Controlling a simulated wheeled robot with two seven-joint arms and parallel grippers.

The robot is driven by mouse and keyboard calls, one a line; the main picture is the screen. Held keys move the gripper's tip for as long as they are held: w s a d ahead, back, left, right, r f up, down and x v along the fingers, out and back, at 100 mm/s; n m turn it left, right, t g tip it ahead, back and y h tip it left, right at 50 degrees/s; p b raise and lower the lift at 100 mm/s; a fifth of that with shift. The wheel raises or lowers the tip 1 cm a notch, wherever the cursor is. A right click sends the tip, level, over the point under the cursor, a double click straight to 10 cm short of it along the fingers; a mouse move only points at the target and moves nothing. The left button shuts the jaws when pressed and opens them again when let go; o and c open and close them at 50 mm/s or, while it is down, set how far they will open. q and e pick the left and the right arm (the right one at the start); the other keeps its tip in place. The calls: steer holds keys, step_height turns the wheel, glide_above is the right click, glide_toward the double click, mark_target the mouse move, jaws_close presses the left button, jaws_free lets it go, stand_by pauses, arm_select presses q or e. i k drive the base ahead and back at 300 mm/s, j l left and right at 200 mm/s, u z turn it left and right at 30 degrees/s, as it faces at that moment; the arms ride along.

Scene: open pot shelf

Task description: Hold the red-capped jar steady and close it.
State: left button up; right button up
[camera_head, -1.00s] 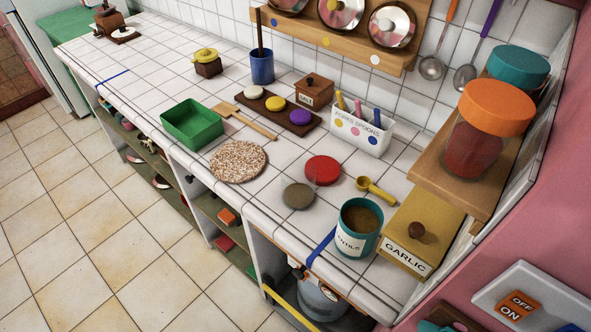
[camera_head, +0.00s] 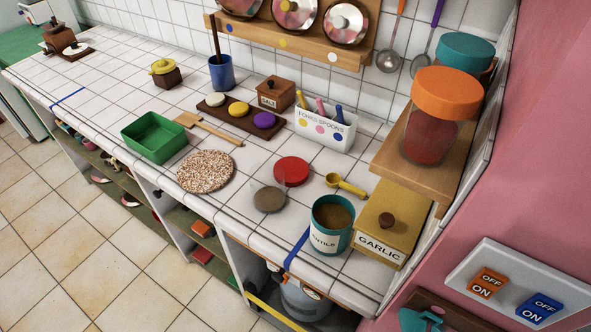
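A flat round red cap (camera_head: 291,170) is on the white tiled counter, right of the cork mat. Just in front of it is a grey-brown round shape (camera_head: 269,200), with faint clear edges between the two. It may be a glass jar with the red cap on or beside it; I cannot tell how the cap sits. A clear jar with red contents (camera_head: 430,143) and an orange lid (camera_head: 447,92) stands on the wooden wall shelf at the right. Neither of my grippers is in view.
A teal tin (camera_head: 332,222), yellow scoop (camera_head: 346,185) and GARLIC box (camera_head: 380,228) crowd the right side. A cork mat (camera_head: 206,171) and green tray (camera_head: 154,137) lie left. A FORKS SPOONS holder (camera_head: 325,127) stands behind. The counter's front edge is close, with open shelves below.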

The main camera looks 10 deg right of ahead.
mark_target(267, 179)
steer(key=j+z, duration=0.15)
steer(key=z, duration=0.2)
steer(key=j+z, duration=0.15)
steer(key=z, duration=0.2)
steer(key=j+z, duration=0.35)
steer(key=j, duration=0.4)
steer(key=k+j+z, duration=0.1)
steer(key=j+z, duration=0.25)
steer(key=j, duration=0.4)
steer(key=k+j, duration=0.1)
steer(key=j, duration=0.35)
steer(key=k+j, duration=0.1)
steer(key=j, duration=0.85)
steer(key=k+j, duration=0.15)
steer(key=j, duration=0.3)
steer(key=z, duration=0.05)
